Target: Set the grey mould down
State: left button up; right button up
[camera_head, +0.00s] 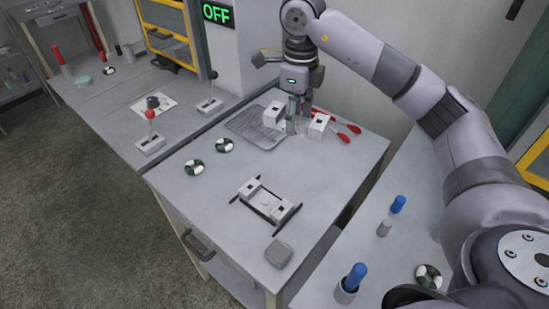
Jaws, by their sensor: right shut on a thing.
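My right gripper (297,123) comes down from above at the back of the near table (215,205). It is shut on a small greyish piece, which I take as the grey mould (301,127); fingers and nearby blocks partly hide it. A white block (273,115) is just left of the fingers and another white block (319,125) just right. I cannot tell whether the mould touches the table. My left gripper is not in view.
A ribbed grey tray (248,124) lies left of the gripper. Red-handled tools (345,131) are behind right. The right middle tabletop is clear.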

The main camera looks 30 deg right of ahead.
jog(key=shift+w+d+r+m, duration=0.15)
jog(key=shift+w+d+m, duration=0.15)
jog(key=shift+m, duration=0.3)
jog(key=shift+w+d+r+m, duration=0.15)
jog(key=shift+d+m, duration=0.15)
jog(key=shift+m, duration=0.3)
jog(key=shift+s+f+m, duration=0.15)
jog(key=shift+f+m, duration=0.15)
jog(key=shift+f, duration=0.65)
jog(key=p, duration=0.2)
send_over(294, 176)
notch_tip(294, 176, down, 13)
jog(key=shift+r, duration=0.1)
notch_tip(294, 176, down, 5)
jog(key=shift+r+p, duration=0.2)
jog(key=shift+p, duration=0.3)
jog(key=shift+f, duration=0.2)
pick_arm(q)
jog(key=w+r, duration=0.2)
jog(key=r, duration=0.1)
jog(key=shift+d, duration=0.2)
pick_arm(e)
jog(key=shift+f, duration=0.25)
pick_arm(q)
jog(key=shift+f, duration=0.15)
pick_arm(e)
jog(key=o, duration=1.6)
